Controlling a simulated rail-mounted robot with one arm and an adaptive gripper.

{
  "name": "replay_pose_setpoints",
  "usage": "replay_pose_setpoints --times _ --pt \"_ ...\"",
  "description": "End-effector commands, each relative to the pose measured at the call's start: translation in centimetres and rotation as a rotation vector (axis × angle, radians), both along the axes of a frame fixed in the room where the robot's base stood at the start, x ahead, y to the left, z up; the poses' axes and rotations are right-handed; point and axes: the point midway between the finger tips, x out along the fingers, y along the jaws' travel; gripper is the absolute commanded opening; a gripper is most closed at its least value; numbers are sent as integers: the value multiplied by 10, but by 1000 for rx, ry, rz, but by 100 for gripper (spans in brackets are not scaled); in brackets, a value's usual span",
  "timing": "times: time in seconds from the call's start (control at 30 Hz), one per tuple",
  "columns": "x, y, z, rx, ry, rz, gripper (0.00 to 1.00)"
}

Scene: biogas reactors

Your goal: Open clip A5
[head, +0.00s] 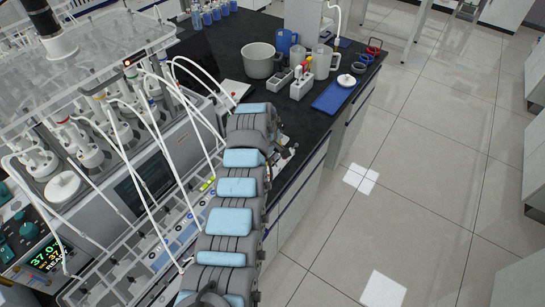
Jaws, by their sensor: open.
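My arm, grey with light blue pads, rises from the bottom middle of the head view and covers part of the bench front. I cannot make out my gripper; it seems hidden behind the arm. Small dark parts show at the arm's right side, too small to identify. White tubes (153,124) loop from the reactor tops down to a pale rail (150,262) with small coloured parts. Clip A5 cannot be told apart there: the labels are too small to read, and my arm covers the rail's right part.
Reactor vessels with white caps (63,187) stand at the left under a clear shelf (75,62). A display (47,257) glows at lower left. The black bench holds a steel pot (260,61), jugs (323,62) and a blue tray (331,98). The tiled floor (425,165) at right is clear.

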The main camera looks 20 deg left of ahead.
Motion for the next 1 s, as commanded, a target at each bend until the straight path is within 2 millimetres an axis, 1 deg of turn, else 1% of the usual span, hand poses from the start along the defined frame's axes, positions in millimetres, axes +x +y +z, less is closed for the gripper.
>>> replay_pose_setpoints --times 0.27,0.67,0.7,0.77,0.8,0.83,0.87,1.0 --pt "3 -1 -13 1 1 0 43" --pt "4 -1 -15 1 -2 1 43" --pt "4 0 -15 1 -2 1 41" --pt "4 -1 -15 1 -1 1 23" --pt "4 -1 -15 1 -1 1 12" --pt "4 0 -15 1 -1 1 3" --pt "4 0 -15 1 -1 1 0" --pt "4 -1 -15 1 -1 1 0"
